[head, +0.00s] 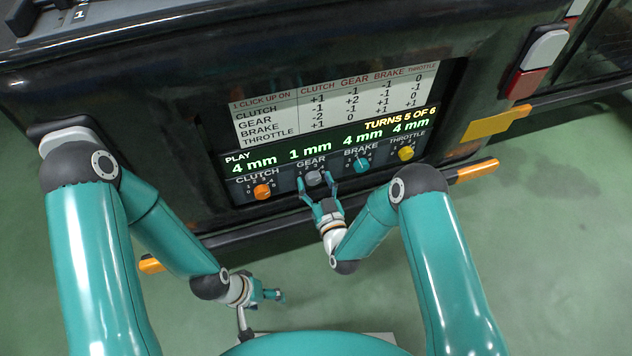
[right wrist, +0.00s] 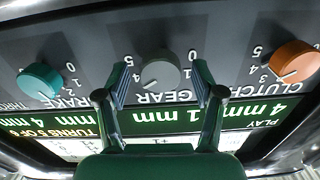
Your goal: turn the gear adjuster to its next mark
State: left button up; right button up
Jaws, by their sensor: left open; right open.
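The gear adjuster, a grey knob (head: 313,178), sits on the dark panel between the orange clutch knob (head: 262,191) and the teal brake knob (head: 362,165). In the right wrist view the gear knob (right wrist: 161,74) appears upside down with its number scale around it. My right gripper (head: 318,186) is open at the gear knob. In the right wrist view its two fingers (right wrist: 159,82) stand on either side of the knob, with gaps showing. My left gripper (head: 273,295) is open and empty, low and away from the panel.
The yellow throttle knob (head: 406,153) is at the panel's right end. The display (head: 330,140) reads 4 mm, 1 mm, 4 mm, 4 mm and "TURNS 5 OF 6". A table of click effects (head: 340,103) is above. A dark bar with orange ends (head: 477,171) runs below the panel.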

jog(key=shift+w, duration=0.15)
jog(key=shift+c, duration=0.3)
jog(key=c, duration=1.1)
jog(key=shift+m+b, duration=0.3)
jog(key=shift+m, duration=0.1)
jog(key=m+b, duration=0.2)
jog(key=m, duration=0.1)
jog(key=shift+f+m, duration=0.1)
jog(key=shift+m, duration=0.2)
jog(key=shift+d+m+b, duration=0.15)
jog(key=shift+m+b, duration=0.75)
jog(key=shift+m, duration=1)
jog(key=shift+w, duration=0.1)
